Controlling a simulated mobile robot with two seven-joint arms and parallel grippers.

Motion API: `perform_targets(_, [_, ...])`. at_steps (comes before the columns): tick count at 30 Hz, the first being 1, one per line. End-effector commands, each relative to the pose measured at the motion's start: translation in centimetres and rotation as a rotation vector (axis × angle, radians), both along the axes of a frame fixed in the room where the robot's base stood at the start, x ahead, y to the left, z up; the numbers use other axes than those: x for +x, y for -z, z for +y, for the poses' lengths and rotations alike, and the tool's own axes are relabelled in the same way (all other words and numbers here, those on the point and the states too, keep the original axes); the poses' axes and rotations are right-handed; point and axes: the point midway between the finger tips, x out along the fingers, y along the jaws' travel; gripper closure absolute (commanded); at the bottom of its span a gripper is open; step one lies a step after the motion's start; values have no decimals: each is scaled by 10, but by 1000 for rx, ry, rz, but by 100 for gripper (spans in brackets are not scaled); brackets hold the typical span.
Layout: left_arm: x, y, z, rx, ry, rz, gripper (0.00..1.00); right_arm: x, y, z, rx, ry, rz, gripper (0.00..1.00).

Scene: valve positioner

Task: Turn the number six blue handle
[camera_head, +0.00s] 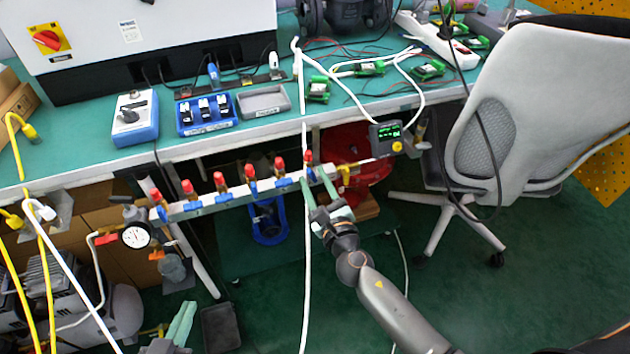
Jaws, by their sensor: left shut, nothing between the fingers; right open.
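A pale manifold bar (236,194) runs along the bench's front edge in the head view. It bears a row of small valves with red tops and blue parts. The rightmost valve (308,157) is at the bar's right end; I cannot read any numbers on the valves. My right gripper (315,178) is open with its green fingers pointing up at the bar's right end, just below the rightmost valve. I cannot tell whether they touch it. My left gripper (184,318) is shut and empty at the bottom of the view, well below the bar.
A pressure gauge (136,235) hangs at the bar's left end. A small display device (386,137) is right of the bar. A white cable (305,262) hangs close to my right gripper. A grey chair (520,110) stands at the right. The green floor between my grippers is mostly clear.

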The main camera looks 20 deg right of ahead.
Motion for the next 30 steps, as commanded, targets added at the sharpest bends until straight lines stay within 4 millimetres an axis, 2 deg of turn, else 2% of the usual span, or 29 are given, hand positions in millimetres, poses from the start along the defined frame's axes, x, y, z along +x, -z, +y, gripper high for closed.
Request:
perform_targets(6, [1, -1, 1, 4, 1, -4, 100, 0, 0, 0, 0, 0, 0, 60])
perform_targets(17, [1, -1, 2, 6, 1, -4, 100, 0, 0, 0, 0, 0, 0, 100])
perform_targets(30, [2, -1, 2, 6, 1, -4, 100, 0, 0, 0, -1, 0, 1, 100])
